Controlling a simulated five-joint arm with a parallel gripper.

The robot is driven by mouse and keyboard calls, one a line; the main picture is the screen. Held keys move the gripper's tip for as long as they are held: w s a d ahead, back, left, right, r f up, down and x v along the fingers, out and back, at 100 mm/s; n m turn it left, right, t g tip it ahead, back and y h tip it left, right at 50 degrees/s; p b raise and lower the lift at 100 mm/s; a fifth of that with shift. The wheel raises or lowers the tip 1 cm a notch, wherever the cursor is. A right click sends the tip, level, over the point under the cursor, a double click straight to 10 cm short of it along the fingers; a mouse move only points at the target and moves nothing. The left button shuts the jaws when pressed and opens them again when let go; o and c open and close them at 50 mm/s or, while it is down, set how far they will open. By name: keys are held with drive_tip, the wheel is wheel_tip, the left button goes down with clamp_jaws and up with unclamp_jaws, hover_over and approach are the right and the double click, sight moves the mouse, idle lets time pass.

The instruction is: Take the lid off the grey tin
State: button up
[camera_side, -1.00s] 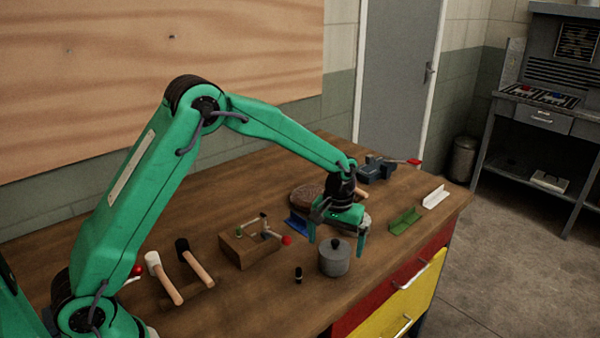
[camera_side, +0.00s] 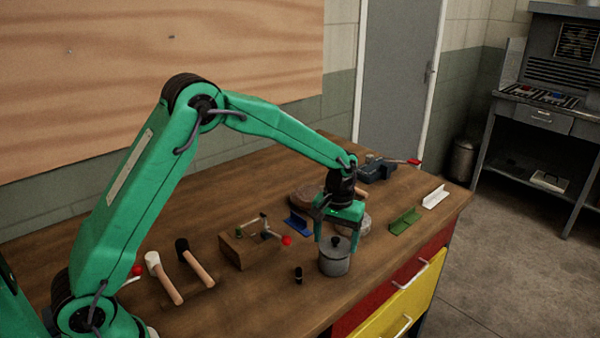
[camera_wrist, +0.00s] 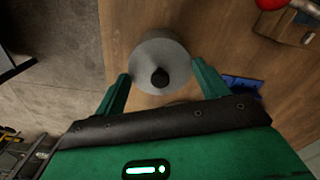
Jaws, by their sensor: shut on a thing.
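The grey tin (camera_side: 333,266) stands upright near the front edge of the workbench. Its grey lid (camera_side: 329,250) has a black knob (camera_side: 336,241) and sits on the tin, with no clear gap below it. My gripper (camera_side: 337,243) points down over the tin, with one green finger on each side of the lid. It is shut on the lid. In the wrist view the lid (camera_wrist: 158,52) lies between the fingertips of my gripper (camera_wrist: 161,71), knob toward me. The exact contact of the fingers is hard to see.
A small black item (camera_side: 298,275) stands left of the tin. Behind it are a wooden block with a clamp (camera_side: 250,248) and a blue bracket (camera_side: 298,223). Green (camera_side: 404,221) and white (camera_side: 435,197) angle pieces lie right. Bare bench lies in front of the block.

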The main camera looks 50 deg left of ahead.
wheel_tip(320, 180, up, 4)
drive_tip(key=shift+f, duration=0.25)
drive_tip(key=s+d+r, duration=0.6)
drive_tip(key=s+d, duration=0.1)
drive_tip(key=d, duration=0.2)
drive_tip(key=shift+d+r, duration=0.2)
drive_tip(key=shift+r, duration=0.15)
drive_tip(key=shift+w, duration=0.15)
drive_tip(key=w+f, duration=0.5)
drive_tip(key=w, duration=0.5)
drive_tip(key=shift+f, duration=0.2)
hover_over(359, 248)
wheel_tip(359, 248, down, 7)
drive_tip(key=shift+f, duration=2)
drive_tip(key=shift+f, duration=0.1)
